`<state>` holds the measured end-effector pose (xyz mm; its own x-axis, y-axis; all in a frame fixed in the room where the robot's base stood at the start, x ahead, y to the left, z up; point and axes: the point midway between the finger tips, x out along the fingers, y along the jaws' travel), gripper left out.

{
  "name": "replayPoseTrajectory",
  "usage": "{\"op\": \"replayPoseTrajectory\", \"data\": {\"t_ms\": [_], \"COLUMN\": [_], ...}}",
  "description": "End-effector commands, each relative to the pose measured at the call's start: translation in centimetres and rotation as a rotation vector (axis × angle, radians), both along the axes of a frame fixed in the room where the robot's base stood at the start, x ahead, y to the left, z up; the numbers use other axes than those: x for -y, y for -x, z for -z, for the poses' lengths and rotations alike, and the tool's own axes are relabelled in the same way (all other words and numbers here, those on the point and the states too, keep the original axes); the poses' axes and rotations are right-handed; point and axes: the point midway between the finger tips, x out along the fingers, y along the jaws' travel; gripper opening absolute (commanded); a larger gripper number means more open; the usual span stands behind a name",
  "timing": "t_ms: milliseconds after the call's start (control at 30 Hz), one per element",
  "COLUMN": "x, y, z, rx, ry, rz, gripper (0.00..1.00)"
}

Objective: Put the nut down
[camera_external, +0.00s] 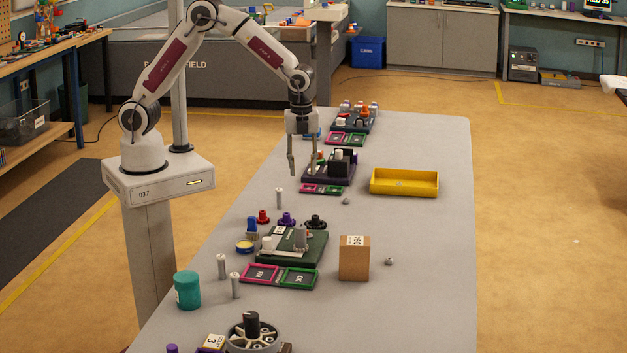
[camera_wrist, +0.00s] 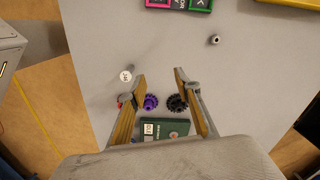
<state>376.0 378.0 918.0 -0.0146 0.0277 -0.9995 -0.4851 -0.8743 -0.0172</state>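My gripper (camera_external: 303,172) hangs pointing down above the table beside the dark middle station. Its two fingers are apart with nothing visible between them; the wrist view shows the open fingertips (camera_wrist: 160,75) over bare table. A small grey nut (camera_external: 346,201) lies on the table right of the middle station's pink and green trays, apart from my gripper. It also shows in the wrist view, upper right (camera_wrist: 214,39). A second small grey piece, perhaps another nut (camera_external: 389,261), lies right of the cardboard box.
A light pin (camera_external: 279,198) stands near my gripper. Purple gear (camera_external: 287,218) and black gear (camera_external: 315,221) sit behind the green board (camera_external: 313,248). A cardboard box (camera_external: 354,261) stands right of it. A yellow tray (camera_external: 404,191) is at right; the table's right front is clear.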

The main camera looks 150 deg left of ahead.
Motion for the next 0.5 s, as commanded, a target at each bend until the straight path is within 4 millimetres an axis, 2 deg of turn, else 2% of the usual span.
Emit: {"op": "replayPoseTrajectory", "data": {"t_ms": [233, 500], "x": [-3.8, -7.0], "y": [-0.2, -0.9], "z": [2.6, 4.3], "rx": [-0.01, -0.012], "ry": [-0.001, -0.017], "rz": [0.229, 0.504], "gripper": [0.33, 0.33]}}
